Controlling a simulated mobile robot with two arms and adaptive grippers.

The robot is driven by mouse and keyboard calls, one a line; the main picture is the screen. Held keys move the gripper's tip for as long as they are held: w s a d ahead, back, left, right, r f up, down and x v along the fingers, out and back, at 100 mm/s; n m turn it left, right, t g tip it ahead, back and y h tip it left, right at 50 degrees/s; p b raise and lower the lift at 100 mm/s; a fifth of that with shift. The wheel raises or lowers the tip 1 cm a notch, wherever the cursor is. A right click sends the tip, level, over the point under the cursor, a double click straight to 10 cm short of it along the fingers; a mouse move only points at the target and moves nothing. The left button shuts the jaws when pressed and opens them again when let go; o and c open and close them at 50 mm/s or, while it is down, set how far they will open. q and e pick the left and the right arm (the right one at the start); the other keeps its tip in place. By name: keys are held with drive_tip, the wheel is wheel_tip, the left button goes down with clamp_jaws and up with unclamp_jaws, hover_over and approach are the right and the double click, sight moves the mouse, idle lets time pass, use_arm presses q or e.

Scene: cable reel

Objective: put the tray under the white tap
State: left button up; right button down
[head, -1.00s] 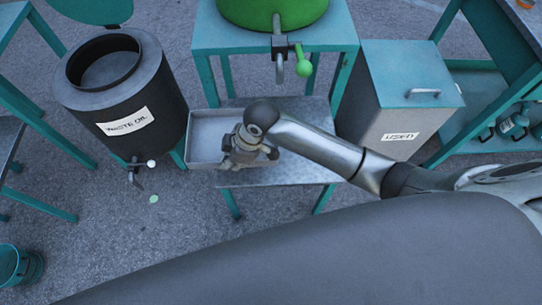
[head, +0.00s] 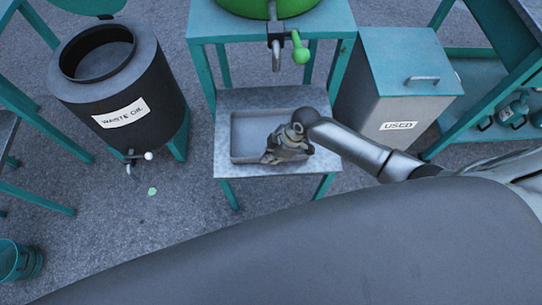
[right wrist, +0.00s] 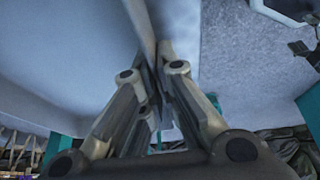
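The grey rectangular tray (head: 250,130) is over the low metal-topped stand (head: 228,101), below the green tap (head: 300,47); it looks level and seems to rest there. My right gripper (head: 270,157) is at the tray's near side, right of its middle. In the right wrist view the fingers (right wrist: 158,58) are closed on the tray's thin wall (right wrist: 139,22). The tap with the white knob (head: 149,156) sticks out low on the dark waste-oil drum (head: 165,75), to the left of the stand. My left gripper is not in view.
A grey used-parts bin (head: 375,105) with a teal lid stands right of the stand. A teal shelf unit (head: 465,95) is at the far right. The floor (head: 110,210) below the white-knobbed tap is open, with a small green spot. A teal bucket (head: 15,262) stands at lower left.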

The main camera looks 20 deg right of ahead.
drive_tip(key=shift+f, duration=0.15)
drive_tip(key=c, duration=1.6)
unclamp_jaws()
drive_tip(key=shift+c, duration=0.2)
drive_tip(key=shift+r, duration=0.2)
drive_tip(key=p+v, duration=0.1)
drive_tip(key=v, duration=1)
drive_tip(key=shift+r+p, duration=0.35)
drive_tip(key=shift+r, duration=0.05)
drive_tip(key=shift+d, duration=0.1)
